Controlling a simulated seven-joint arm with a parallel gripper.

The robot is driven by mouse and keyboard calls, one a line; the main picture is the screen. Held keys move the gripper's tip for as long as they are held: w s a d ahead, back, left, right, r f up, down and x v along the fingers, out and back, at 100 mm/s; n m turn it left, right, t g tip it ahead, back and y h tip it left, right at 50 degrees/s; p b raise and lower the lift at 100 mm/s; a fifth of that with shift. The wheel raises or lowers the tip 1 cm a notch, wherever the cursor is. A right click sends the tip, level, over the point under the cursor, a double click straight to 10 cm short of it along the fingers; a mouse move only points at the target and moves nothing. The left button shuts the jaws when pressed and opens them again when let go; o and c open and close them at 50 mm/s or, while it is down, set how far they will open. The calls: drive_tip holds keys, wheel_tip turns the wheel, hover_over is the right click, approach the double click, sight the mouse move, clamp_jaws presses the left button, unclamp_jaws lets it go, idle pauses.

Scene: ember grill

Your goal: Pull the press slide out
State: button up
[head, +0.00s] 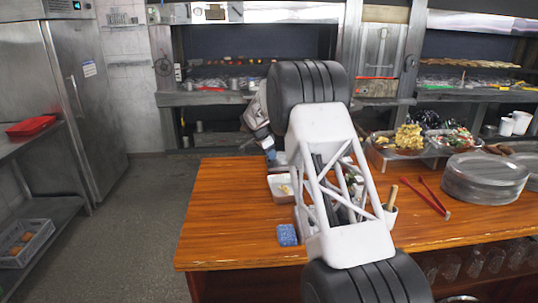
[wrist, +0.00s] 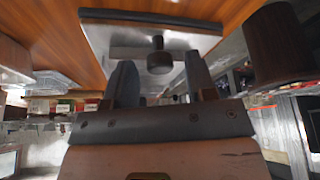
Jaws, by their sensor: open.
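In the wrist view, a flat metal plate (wrist: 110,36) with a dark edge, which looks like the press slide, lies by the wooden surface. A dark round knob (wrist: 160,60) on a short stem sticks out from it towards me. My gripper (wrist: 160,68) is open, with one finger on each side of the knob in the picture. I see no finger clearly touching it, and I cannot tell how deep it sits between them. In the head view, my arm hides most of the press, and the gripper end shows only partly near the counter's far left edge.
The wooden counter (head: 225,225) is bare at its front left. A white container (head: 280,187) and a blue sponge (head: 287,235) stand near my arm. Red tongs (head: 427,198), stacked plates (head: 484,180) and food trays lie at the right. Grill shelves stand behind.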

drive_tip(key=v, duration=0.7)
drive_tip(key=shift+r, duration=0.15)
idle(0.3)
drive_tip(key=s+d+r+n+y, duration=0.1)
drive_tip(key=s+d+r+n, duration=0.15)
drive_tip(key=s+r, duration=0.7)
drive_tip(key=s+d+r+n, duration=0.2)
drive_tip(key=s+d, duration=0.1)
drive_tip(key=s, duration=1.3)
drive_tip(key=s+d+r+n+y, duration=0.1)
drive_tip(key=s+d+r+n, duration=0.15)
drive_tip(key=s+r, duration=0.65)
drive_tip(key=s+d+f+n, duration=0.1)
drive_tip(key=s+f, duration=0.3)
drive_tip(key=s, duration=1)
drive_tip(key=s+d+f+n+y, duration=0.1)
drive_tip(key=s+f+n, duration=0.2)
drive_tip(key=s, duration=1.1)
drive_tip(key=s+d+f+n+y, duration=0.1)
drive_tip(key=s+f, duration=0.4)
drive_tip(key=s, duration=0.9)
drive_tip(key=shift+s+n+t, duration=0.35)
drive_tip(key=shift+n+t, duration=0.05)
drive_tip(key=shift+n, duration=0.2)
